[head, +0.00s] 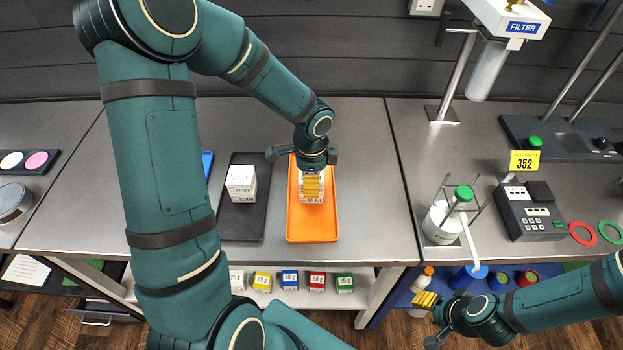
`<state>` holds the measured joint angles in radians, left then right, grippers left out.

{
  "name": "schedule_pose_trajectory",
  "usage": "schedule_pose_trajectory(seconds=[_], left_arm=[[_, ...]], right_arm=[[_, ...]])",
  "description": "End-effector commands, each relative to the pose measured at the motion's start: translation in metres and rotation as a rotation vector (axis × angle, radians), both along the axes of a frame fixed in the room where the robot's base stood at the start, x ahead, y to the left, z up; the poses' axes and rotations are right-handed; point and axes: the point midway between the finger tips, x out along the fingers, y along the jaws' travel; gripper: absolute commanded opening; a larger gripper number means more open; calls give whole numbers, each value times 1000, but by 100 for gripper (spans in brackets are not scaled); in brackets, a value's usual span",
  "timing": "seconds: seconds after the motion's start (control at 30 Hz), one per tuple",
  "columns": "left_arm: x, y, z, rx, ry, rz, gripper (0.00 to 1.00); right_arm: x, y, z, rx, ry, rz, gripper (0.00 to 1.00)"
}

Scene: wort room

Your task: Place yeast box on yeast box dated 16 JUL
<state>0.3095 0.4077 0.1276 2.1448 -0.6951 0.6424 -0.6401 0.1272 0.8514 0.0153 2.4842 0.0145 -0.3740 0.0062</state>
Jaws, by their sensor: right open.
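White yeast boxes (241,183) are stacked on the dark tray (242,226); their small date print is hard to read. A white yeast box (318,199) is on the orange tray (312,230), partly hidden by my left gripper; its date is unclear. My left gripper (312,187) points down at this box, its yellow finger pads over the box's top and front; I cannot tell whether they are closed on it. My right gripper (427,300) is open and empty, low at the bottom right beside the bench. I cannot make out a 16 JUL label.
Small coloured boxes (289,281) line the shelf below the bench. A blue tray edge (207,162) shows behind my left arm.

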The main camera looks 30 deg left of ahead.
Motion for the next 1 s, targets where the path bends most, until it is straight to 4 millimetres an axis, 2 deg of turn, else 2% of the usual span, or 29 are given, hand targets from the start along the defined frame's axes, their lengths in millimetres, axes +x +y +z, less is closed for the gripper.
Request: schedule_pose_trajectory(seconds=[0.33, 0.37, 0.4, 0.43, 0.8, 0.87, 1.0], left_arm=[[0, 0, -3, 0, -1, 0, 24], [0, 0, -3, 0, -1, 0, 74], [0, 0, -2, 0, -1, 0, 88], [0, 0, -2, 0, -1, 0, 96], [0, 0, 1, 0, -1, 1, 96], [1, 0, 6, 1, -3, 1, 96], [1, 1, 28, 2, -6, 2, 96]], right_arm=[[-1, 0, -3, 0, 2, 2, 47], [-1, 0, -2, 0, 2, 2, 47], [-1, 0, -2, 0, 2, 2, 47], [-1, 0, -2, 0, 2, 2, 47], [0, 0, 1, 0, 1, 0, 47], [0, 0, 3, 0, -1, 0, 47], [2, 0, 7, -1, -4, -3, 47]])
